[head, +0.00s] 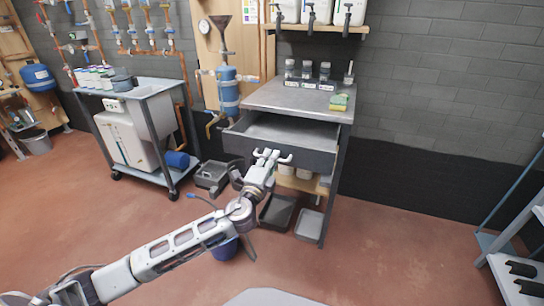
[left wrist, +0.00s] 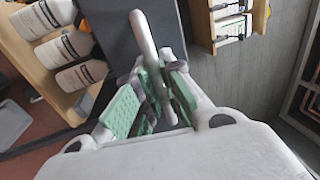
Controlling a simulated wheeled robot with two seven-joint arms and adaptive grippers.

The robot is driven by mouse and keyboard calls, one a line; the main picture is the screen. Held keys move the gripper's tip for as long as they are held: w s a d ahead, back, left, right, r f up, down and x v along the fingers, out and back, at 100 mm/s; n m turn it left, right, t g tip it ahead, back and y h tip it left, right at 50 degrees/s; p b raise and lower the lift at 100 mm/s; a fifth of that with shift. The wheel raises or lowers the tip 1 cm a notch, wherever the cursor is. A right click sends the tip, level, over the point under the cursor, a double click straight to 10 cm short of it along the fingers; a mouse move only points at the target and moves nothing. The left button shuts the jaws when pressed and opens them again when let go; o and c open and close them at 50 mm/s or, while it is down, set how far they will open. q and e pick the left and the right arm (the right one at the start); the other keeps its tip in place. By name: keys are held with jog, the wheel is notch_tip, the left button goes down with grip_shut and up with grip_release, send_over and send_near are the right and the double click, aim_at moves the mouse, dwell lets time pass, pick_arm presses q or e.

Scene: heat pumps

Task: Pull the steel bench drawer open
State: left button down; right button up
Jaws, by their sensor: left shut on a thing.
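The steel bench (head: 300,99) stands against the grey wall. Its drawer (head: 240,142) is pulled out toward me, and its empty-looking inside shows below the bench top. A light bar handle (head: 286,158) runs across the drawer front. My left gripper (head: 268,158) is at the drawer front, shut on the handle. In the left wrist view, the green-padded fingers (left wrist: 155,100) of my left gripper close around the pale handle bar (left wrist: 143,35), with the dark drawer front behind. My right gripper is not in view.
A wheeled cart (head: 165,90) stands left of the bench. Grey trays (head: 309,224) lie on the floor by the bench legs. A blue bucket (head: 224,248) is partly behind my left arm. Red floor at right is clear up to a shelf rack (head: 515,275).

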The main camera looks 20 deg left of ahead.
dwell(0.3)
pick_arm(q)
jog(key=c, duration=1.5)
grip_release()
jog(key=shift+s+a+f, duration=0.1)
jog(key=shift+s+f, duration=0.3)
jog(key=shift+s, duration=1.6)
jog(key=shift+s+a+f, duration=0.1)
jog(key=shift+s+f, duration=0.25)
jog(key=shift+s, duration=1.6)
jog(key=shift+s+a+f, duration=0.1)
jog(key=shift+s+f, duration=0.3)
jog(key=shift+s, duration=1.6)
